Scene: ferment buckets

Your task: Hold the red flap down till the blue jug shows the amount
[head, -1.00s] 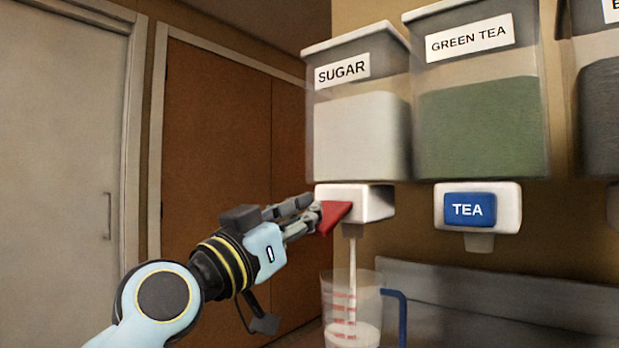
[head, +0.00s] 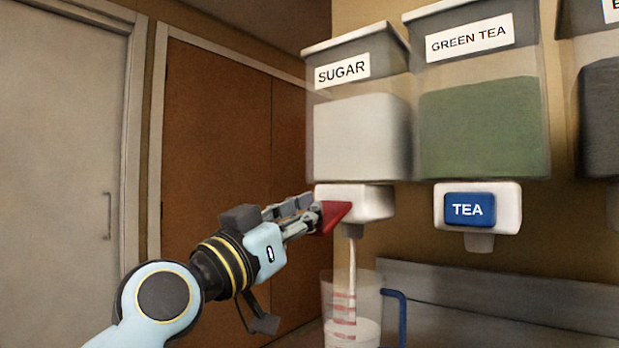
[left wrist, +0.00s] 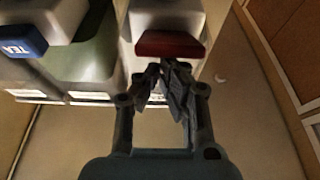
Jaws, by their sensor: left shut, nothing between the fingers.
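The red flap (head: 334,216) is on the white spout of the SUGAR bin (head: 362,150) and is tilted. My left gripper (head: 316,214) is shut and empty, with its fingertips against the flap. In the left wrist view the shut fingertips (left wrist: 162,72) are right at the red flap (left wrist: 170,44). A white stream (head: 352,265) falls from the spout into the clear jug with a blue handle (head: 341,300). The jug has red marks, and white sugar (head: 352,333) fills its lower part. Its base is cut off by the picture edge. My right gripper is not in view.
A GREEN TEA bin (head: 480,130) hangs to the right, with a blue TEA flap (head: 469,210) on its spout. A dark-filled bin (head: 600,115) is partly visible at the far right. A grey panel (head: 500,300) runs along the wall behind the jug.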

